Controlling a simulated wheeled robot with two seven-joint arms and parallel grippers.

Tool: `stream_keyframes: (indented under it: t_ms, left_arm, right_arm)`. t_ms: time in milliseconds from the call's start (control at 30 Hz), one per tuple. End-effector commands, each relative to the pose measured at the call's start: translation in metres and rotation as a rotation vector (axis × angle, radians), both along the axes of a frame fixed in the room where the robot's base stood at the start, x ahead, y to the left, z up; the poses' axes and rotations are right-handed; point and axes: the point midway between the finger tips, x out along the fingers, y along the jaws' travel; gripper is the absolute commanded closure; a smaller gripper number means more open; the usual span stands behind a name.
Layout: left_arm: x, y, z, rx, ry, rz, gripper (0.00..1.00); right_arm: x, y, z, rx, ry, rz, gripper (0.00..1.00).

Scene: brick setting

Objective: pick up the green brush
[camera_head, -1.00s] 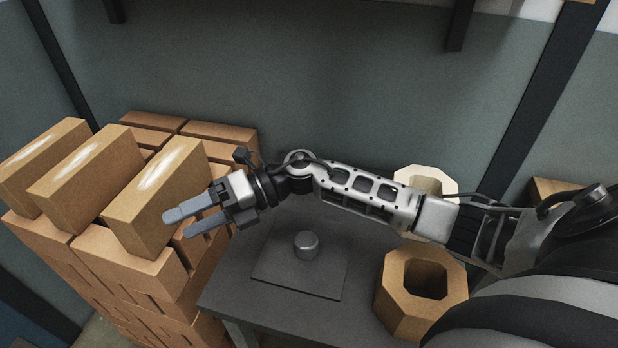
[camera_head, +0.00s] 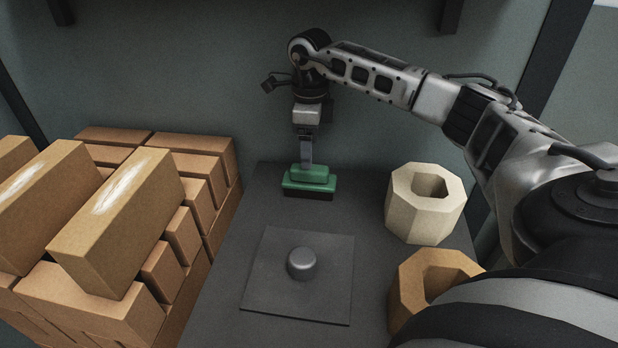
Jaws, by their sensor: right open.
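The green brush (camera_head: 309,182) rests on the dark table near its back edge, with a dark underside. My right gripper (camera_head: 306,158) points down directly over the brush, its fingers reaching to the top of the green body. It is open. From this angle I cannot tell whether the fingers straddle the brush top or touch it. My left gripper does not show.
A flat dark plate with a round grey knob (camera_head: 302,263) lies in front of the brush. A cream octagonal block (camera_head: 426,203) and a tan one (camera_head: 433,277) stand at the right. Stacked bricks (camera_head: 118,222) fill the left. A wall is close behind.

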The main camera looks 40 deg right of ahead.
Motion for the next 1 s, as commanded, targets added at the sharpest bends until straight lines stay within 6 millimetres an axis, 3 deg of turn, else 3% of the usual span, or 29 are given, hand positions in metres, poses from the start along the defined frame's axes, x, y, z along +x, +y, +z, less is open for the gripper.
stream_keyframes:
  t_ms: [100,367,633,967,1000]
  left_arm:
    - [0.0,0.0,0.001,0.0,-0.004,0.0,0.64]
    - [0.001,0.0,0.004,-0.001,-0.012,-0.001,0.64]
    - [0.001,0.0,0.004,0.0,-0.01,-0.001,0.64]
    - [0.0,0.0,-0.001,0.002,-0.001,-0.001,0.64]
    - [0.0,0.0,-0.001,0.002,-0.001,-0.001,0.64]
  right_arm:
    - [0.0,0.001,-0.022,0.001,0.003,0.001,0.25]
    - [-0.001,0.002,-0.041,0.002,0.0,0.002,0.25]
    - [-0.004,0.004,-0.079,0.003,0.001,0.001,0.25]
    - [-0.003,0.004,-0.087,0.003,0.0,0.002,0.25]
    - [-0.003,0.004,-0.087,0.003,0.0,0.002,0.34]
